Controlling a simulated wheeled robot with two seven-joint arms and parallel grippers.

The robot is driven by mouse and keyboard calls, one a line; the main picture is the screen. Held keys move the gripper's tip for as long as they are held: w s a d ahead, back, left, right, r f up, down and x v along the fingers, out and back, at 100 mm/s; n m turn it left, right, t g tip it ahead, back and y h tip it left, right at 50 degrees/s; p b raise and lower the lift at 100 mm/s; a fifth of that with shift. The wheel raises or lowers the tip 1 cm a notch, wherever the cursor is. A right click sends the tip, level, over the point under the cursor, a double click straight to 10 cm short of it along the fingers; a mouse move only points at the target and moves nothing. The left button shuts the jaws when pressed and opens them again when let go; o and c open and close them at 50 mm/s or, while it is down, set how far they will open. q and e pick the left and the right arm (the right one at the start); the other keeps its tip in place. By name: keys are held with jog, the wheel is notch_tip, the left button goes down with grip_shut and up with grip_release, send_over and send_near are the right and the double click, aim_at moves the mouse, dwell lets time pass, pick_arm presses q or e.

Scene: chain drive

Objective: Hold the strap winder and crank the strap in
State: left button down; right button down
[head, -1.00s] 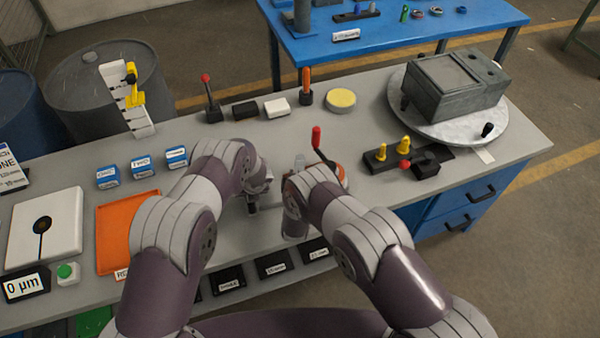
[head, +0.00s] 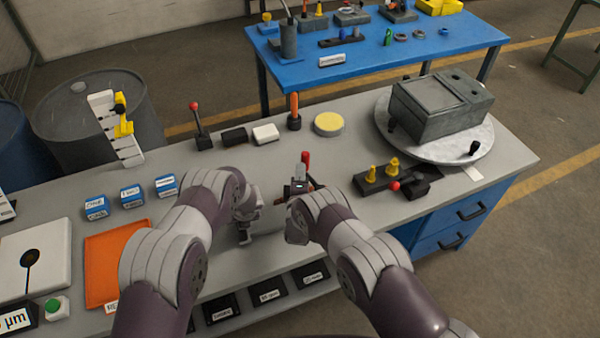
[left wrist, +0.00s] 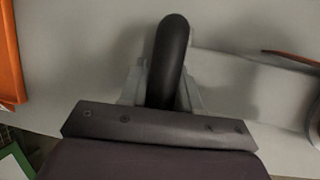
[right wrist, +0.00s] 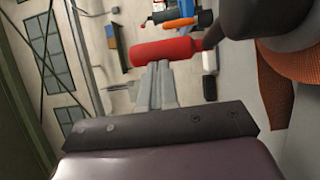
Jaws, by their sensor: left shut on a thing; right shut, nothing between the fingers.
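The strap winder is mostly hidden behind my right arm in the head view. Its red crank grip (head: 305,158) shows just past my right gripper (head: 301,178). In the right wrist view the red grip (right wrist: 163,52) lies across just beyond my shut, empty fingertips; whether they touch it I cannot tell. A dark winder part and the orange strap (right wrist: 276,95) show at right there. My left gripper (head: 248,228) is low over the bench. In the left wrist view it is shut around a dark rounded handle (left wrist: 172,55). A bit of orange strap (left wrist: 290,57) shows at right.
Right of my arms stands a dark block with yellow pegs (head: 393,166) and a red knob. Behind are a yellow disc (head: 328,124) and a round plate (head: 470,146) bearing a grey box (head: 440,105). An orange mat (head: 112,262) lies left. Grey bench between is fairly clear.

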aim_at(309, 175)
pick_arm(q)
jog(key=shift+w, duration=0.1)
pick_arm(e)
jog(key=shift+w+d+m+h, duration=0.15)
jog(key=shift+m+h, duration=0.15)
jog(key=shift+h, duration=0.2)
jog(key=shift+w+d+m+h, duration=0.1)
jog(key=shift+w+m+h, duration=0.15)
jog(key=shift+m+h, duration=0.4)
jog(key=shift+w+d+m+g+h, duration=0.4)
jog(key=shift+w+d+h, duration=0.5)
jog(key=shift+d, duration=0.25)
jog(key=shift+w+r, duration=0.1)
jog(key=shift+w, duration=0.05)
jog(key=v, duration=1.2)
